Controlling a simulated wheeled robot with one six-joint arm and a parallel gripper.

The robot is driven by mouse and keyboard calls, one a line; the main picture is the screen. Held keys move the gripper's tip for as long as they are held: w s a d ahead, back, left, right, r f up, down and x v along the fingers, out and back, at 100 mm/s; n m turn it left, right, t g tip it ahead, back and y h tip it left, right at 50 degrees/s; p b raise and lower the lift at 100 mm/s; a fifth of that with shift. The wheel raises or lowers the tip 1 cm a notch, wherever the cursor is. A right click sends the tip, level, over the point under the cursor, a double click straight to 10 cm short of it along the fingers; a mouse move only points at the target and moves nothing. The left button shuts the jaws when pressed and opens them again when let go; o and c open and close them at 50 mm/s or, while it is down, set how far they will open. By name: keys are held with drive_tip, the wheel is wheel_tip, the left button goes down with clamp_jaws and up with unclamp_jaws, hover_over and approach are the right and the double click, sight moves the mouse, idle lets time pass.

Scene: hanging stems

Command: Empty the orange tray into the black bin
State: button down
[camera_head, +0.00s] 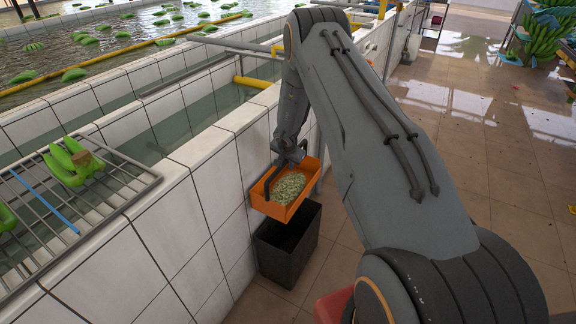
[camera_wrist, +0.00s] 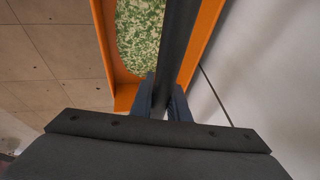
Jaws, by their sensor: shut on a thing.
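The orange tray (camera_head: 263,204) is held in the air above the black bin (camera_head: 279,262) in the head view. It looks close to level and holds a heap of small pale green bits (camera_head: 286,188). My gripper (camera_head: 287,158) is at the tray's far side, shut on a dark bar that spans the tray like a handle. In the wrist view my gripper (camera_wrist: 163,106) has its fingers on either side of this dark bar (camera_wrist: 178,45), with the tray (camera_wrist: 107,50) and green bits (camera_wrist: 139,38) beyond. The bin stands on the floor against the tiled wall, and its visible inside is dark.
A white tiled wall (camera_head: 205,195) of a water tank runs along the left, close to the tray and bin. A wire rack (camera_head: 110,195) with green bananas (camera_head: 72,163) sits on it. A red object (camera_head: 331,306) is near my base. The tiled floor (camera_head: 480,150) at right is open.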

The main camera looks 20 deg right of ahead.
drive_tip(key=shift+w+b, duration=0.2)
drive_tip(key=shift+b, duration=0.5)
drive_tip(key=b, duration=0.3)
drive_tip(key=shift+d, duration=0.15)
drive_tip(key=b, duration=0.3)
drive_tip(key=shift+s+t, duration=0.25)
drive_tip(key=shift+t, duration=0.05)
drive_tip(key=b, duration=0.4)
drive_tip(key=shift+s+d+f+y, duration=0.1)
drive_tip(key=shift+s+y, duration=0.2)
drive_tip(key=shift+s, duration=0.05)
drive_tip(key=s+t+b, duration=0.1)
drive_tip(key=b, duration=0.5)
drive_tip(key=shift+d+y, duration=0.3)
drive_tip(key=s+d+f+m+t+y+b, duration=0.3)
drive_tip(key=s+d+f+t+y+b, duration=0.1)
drive_tip(key=s+d+t+b, duration=0.3)
drive_tip(key=s+t+b, duration=0.1)
drive_tip(key=s+b, duration=0.1)
drive_tip(key=b, duration=0.1)
drive_tip(key=shift+f+t+y, duration=0.4)
